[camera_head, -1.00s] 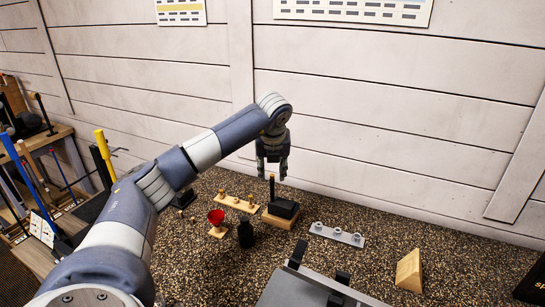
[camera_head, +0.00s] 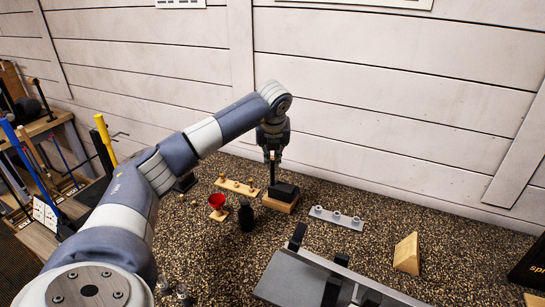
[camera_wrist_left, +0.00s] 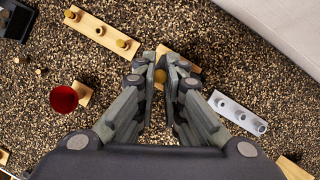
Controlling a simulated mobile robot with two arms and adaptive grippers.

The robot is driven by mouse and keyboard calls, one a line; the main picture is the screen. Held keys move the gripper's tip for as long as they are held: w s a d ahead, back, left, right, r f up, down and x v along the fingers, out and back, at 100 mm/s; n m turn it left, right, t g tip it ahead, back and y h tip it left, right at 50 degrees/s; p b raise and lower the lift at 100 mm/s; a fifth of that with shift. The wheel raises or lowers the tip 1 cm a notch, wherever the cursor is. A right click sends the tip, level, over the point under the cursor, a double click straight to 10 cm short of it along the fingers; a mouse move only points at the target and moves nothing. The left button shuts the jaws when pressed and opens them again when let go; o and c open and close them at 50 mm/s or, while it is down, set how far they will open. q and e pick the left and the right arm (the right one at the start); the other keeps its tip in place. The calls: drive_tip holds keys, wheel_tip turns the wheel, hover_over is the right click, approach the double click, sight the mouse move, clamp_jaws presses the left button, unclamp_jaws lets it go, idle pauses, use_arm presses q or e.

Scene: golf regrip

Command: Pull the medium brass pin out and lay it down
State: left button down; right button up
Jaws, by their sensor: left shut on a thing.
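My left gripper (camera_head: 272,157) points down over the black block on a wooden base (camera_head: 283,204) by the wall. It is shut on the top of an upright dark rod (camera_head: 272,173) that stands at this block. In the left wrist view its fingertips (camera_wrist_left: 168,80) close around a round brass-coloured end. I cannot tell whether this is the medium brass pin. A wooden strip (camera_head: 251,193) to the left carries brass-coloured pieces, and also shows in the left wrist view (camera_wrist_left: 104,35). My right gripper is not in view.
A red cup (camera_head: 216,201) on a small wooden stand and a dark bottle (camera_head: 246,216) stand left of the block. A grey strip with round holders (camera_head: 336,219) lies to the right, and a wooden wedge (camera_head: 407,254) farther right. Speckled counter between them is free.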

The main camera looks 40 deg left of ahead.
sight(272, 160)
use_arm(q)
drive_tip(key=shift+r, duration=0.2)
drive_tip(key=shift+r+p, duration=0.95)
drive_tip(key=shift+r, duration=0.2)
drive_tip(key=shift+r+p, duration=0.55)
drive_tip(key=shift+r, duration=0.2)
drive_tip(key=shift+r, duration=0.15)
